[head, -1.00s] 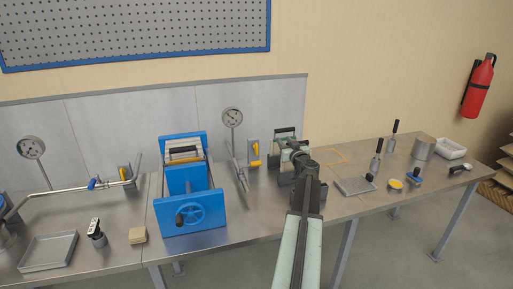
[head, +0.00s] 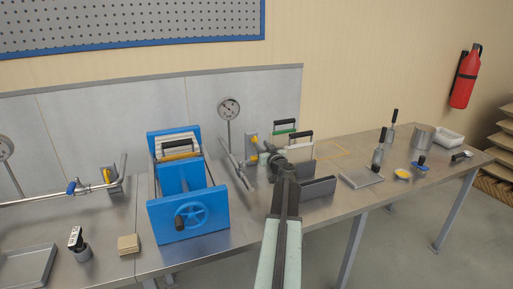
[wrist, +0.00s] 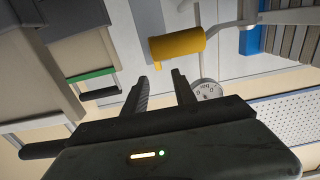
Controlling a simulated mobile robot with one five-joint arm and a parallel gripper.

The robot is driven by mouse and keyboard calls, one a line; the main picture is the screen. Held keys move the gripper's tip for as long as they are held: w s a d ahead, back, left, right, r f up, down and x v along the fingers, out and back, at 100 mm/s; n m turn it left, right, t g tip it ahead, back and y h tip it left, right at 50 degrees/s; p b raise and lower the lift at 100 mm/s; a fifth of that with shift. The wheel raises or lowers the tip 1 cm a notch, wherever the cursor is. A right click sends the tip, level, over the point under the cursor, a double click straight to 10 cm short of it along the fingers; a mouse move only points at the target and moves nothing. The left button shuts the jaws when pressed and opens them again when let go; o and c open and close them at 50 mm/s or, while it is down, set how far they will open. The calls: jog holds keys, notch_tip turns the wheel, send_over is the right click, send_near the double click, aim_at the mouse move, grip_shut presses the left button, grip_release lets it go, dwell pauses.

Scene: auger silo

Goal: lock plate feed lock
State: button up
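The yellow lock handle (head: 254,140) is on a small grey wall-side plate (head: 249,150) right of the blue press. A second yellow part (head: 253,160) shows just below it. In the wrist view a yellow handle (wrist: 177,44) lies just beyond my fingertips. My gripper (wrist: 160,78) is open and empty, with a gap between its two fingers, and the handle is not between them. In the head view my gripper (head: 268,153) is close to the right of the yellow parts, partly hidden by my own wrist.
The blue press (head: 188,218) stands left, with a gauge (head: 229,108) and a pipe between it and the lock. Black-handled frames (head: 285,126) and grey upright plates (head: 318,187) stand close around my arm. Several tools lie on the right bench.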

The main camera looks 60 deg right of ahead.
aim_at(256, 139)
jog(key=shift+f, duration=0.2)
jog(key=x, duration=0.7)
jog(key=shift+w+d, duration=0.25)
jog(key=shift+d, duration=0.1)
grip_shut()
